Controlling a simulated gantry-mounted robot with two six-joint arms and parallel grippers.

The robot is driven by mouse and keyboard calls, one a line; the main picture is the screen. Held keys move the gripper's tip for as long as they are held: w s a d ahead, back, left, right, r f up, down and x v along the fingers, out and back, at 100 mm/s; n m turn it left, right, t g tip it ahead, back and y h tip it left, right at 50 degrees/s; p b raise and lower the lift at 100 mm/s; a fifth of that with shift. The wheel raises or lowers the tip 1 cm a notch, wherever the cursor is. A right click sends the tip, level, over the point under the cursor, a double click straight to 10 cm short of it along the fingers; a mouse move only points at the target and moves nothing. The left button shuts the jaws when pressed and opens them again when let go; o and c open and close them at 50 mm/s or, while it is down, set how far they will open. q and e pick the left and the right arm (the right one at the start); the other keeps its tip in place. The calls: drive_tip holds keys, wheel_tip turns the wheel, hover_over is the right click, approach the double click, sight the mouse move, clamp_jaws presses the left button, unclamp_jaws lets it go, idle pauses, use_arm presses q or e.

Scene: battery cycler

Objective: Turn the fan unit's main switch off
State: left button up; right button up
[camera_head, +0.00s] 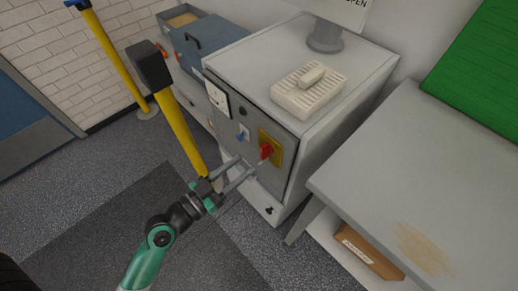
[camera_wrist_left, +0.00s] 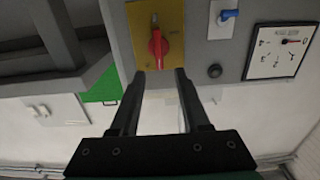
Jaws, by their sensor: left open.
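The main switch, a red rotary handle (camera_head: 266,151) on a yellow plate (camera_head: 277,153), is on the front of the grey fan unit (camera_head: 330,85). In the left wrist view the red handle (camera_wrist_left: 157,46) stands upright along the picture on its yellow plate (camera_wrist_left: 174,18). My left gripper (camera_head: 243,167) is open in front of the switch. In the left wrist view the fingertips (camera_wrist_left: 160,73) lie either side of the handle's lower end in the picture; whether they touch it I cannot tell. My right gripper is not in view.
A small blue switch (camera_wrist_left: 228,14), a black button (camera_wrist_left: 214,71) and a dial gauge (camera_wrist_left: 280,50) share the panel. A yellow post (camera_head: 180,135) with a black head stands left of the unit. A grey table (camera_head: 400,160) is at the right.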

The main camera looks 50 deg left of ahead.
sight(261, 151)
use_arm(q)
drive_tip(key=w, duration=0.7)
drive_tip(key=shift+w, duration=0.2)
clamp_jaws()
